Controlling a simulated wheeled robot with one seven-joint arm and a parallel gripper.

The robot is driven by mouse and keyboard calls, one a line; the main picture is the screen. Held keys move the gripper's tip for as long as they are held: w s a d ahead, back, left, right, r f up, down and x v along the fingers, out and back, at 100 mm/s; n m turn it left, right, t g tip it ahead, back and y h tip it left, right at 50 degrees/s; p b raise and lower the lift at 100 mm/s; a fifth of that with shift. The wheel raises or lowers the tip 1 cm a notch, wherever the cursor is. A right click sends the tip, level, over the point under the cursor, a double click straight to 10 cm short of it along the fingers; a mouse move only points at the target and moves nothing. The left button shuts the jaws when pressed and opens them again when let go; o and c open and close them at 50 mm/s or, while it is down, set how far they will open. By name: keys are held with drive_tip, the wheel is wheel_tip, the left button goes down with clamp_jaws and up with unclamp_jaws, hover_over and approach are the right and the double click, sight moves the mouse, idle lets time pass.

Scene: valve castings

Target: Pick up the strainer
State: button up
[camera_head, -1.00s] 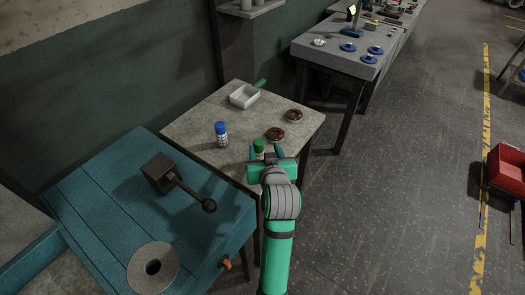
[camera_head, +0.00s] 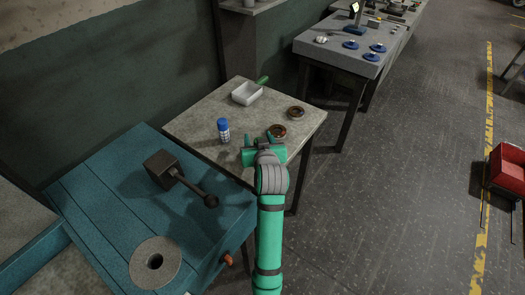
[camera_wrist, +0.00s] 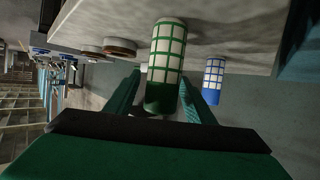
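A white cylinder with a green grid and a green end (camera_wrist: 166,50), which looks like a strainer, shows in the wrist view between my gripper's fingers. A similar one with a blue grid and blue cap stands on the small table (camera_head: 222,131); it also shows beyond the right finger in the wrist view (camera_wrist: 213,80). My gripper (camera_head: 262,141) is at the table's front edge, with its two fingers spread on either side of the green one (camera_wrist: 161,80). I cannot tell whether a finger touches it. In the head view the green one is hidden behind my gripper.
The small table (camera_head: 192,118) also bears two brown rings (camera_head: 296,113) (camera_head: 278,131), a white tray (camera_head: 246,94) and a green handle-like piece (camera_head: 262,80). A teal machine bed with a dark lever (camera_head: 190,184) stands at front left. Open floor (camera_head: 400,200) lies to the right.

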drive_tip(key=c, duration=1)
drive_tip(key=shift+r, duration=0.1)
